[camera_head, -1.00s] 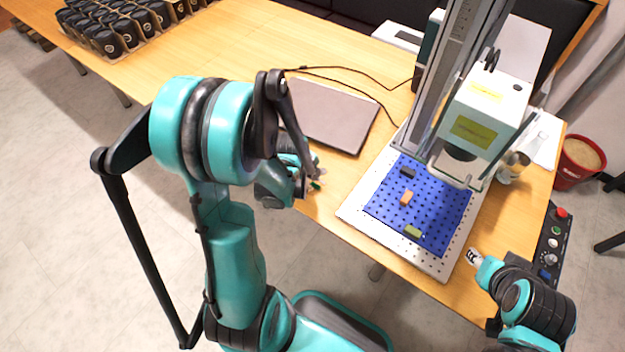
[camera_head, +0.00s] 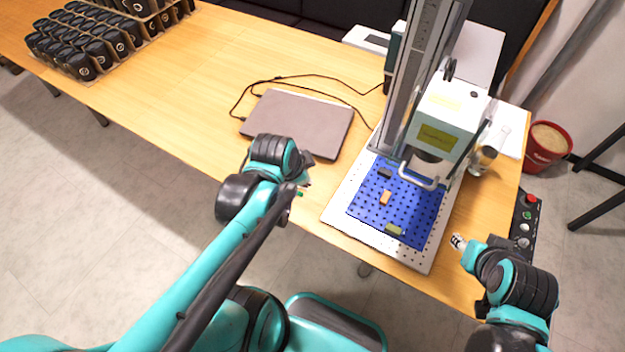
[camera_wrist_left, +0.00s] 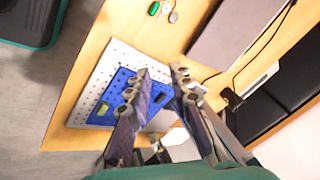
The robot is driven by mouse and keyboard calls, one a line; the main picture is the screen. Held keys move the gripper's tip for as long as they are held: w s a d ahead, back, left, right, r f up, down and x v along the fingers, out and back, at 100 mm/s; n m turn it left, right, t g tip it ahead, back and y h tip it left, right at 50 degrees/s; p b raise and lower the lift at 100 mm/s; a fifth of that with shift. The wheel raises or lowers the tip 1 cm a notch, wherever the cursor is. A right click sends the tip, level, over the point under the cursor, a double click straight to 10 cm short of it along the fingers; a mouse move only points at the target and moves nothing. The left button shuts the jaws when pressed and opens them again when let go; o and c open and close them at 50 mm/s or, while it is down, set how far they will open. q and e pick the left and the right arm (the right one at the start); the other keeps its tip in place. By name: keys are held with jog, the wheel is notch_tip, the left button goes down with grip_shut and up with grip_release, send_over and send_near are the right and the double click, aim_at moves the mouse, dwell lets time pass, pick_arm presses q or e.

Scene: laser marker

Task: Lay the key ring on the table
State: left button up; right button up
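The key ring, with a green tag (camera_wrist_left: 154,8) and metal keys (camera_wrist_left: 173,17), lies on the wooden table at the top of the left wrist view. In the head view only its green part (camera_head: 299,194) shows, beside my left gripper near the table's front edge. My left gripper (camera_wrist_left: 163,70) is open in the wrist view, with nothing between its fingers. The key ring is outside the fingers, apart from them in that picture. In the head view my left gripper (camera_head: 306,172) is mostly hidden by its wrist. My right gripper (camera_head: 457,241) is small, over the table's front right; its opening is unclear.
A closed laptop (camera_head: 297,122) with a black cable lies behind my left gripper. The laser marker (camera_head: 440,125) stands over a blue perforated plate (camera_head: 365,205) with small blocks. Black cups in trays (camera_head: 92,60) stand far left. Bare table (camera_head: 190,120) lies left of the laptop.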

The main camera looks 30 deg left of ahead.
pick_arm(q)
jog(key=s+d+r+n+t, duration=0.1)
jog(key=s+d+r+n, duration=0.2)
jog(key=n, duration=0.5)
jog(key=shift+s+d+r+n+t, duration=0.25)
jog(key=shift+d+r+n+t, duration=0.15)
jog(key=shift+d+r, duration=0.5)
